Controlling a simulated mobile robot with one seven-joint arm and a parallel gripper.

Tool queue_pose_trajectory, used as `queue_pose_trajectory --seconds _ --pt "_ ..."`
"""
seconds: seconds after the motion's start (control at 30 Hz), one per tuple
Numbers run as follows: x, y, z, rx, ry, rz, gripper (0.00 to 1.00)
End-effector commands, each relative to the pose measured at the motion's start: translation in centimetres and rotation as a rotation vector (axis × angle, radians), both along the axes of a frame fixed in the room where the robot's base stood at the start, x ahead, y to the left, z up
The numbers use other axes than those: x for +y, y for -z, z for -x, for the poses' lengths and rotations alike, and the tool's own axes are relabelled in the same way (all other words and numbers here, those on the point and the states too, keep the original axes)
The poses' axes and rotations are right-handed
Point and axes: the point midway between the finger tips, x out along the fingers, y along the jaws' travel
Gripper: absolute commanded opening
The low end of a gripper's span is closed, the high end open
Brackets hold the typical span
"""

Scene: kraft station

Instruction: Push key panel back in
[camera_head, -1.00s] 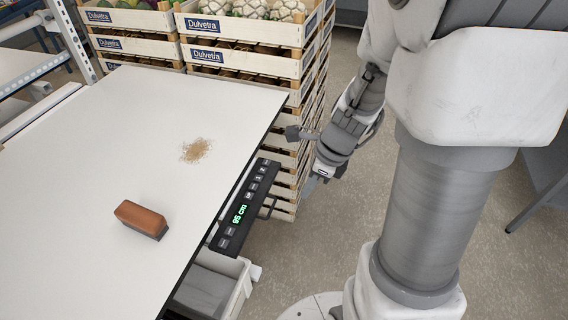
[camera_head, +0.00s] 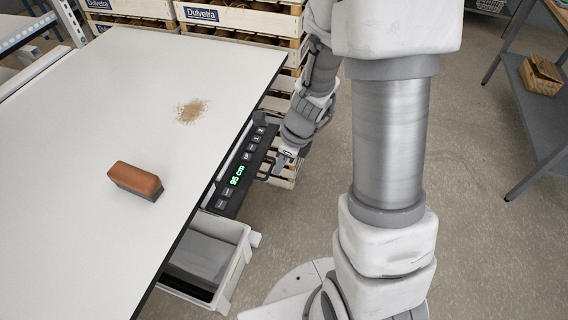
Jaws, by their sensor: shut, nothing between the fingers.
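The black key panel (camera_head: 240,172) sticks out from under the right edge of the white table (camera_head: 130,105). It carries several keys and a green display reading 95 cm. My gripper (camera_head: 277,168) is shut and empty, pointing down and to the left, just right of the panel near its outer edge. I cannot tell whether the fingertips touch the panel. My wrist and forearm stand above and to the right of it.
A brown-topped brush (camera_head: 134,181) and a patch of brownish shavings (camera_head: 191,111) lie on the table. A white bin (camera_head: 234,265) hangs below the table edge. Stacked wooden crates (camera_head: 250,20) stand behind.

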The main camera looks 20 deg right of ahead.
Motion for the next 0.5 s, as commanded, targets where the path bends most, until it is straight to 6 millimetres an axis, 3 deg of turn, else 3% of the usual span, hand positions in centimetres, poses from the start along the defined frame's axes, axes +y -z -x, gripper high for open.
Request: queue_pose_trajectory --seconds 0.27,0.5 --pt "0.7 -0.2 -0.5 0.0 -0.004 0.001 0.0" --pt "4.9 -0.5 -3.5 0.002 -0.007 0.0 0.0"
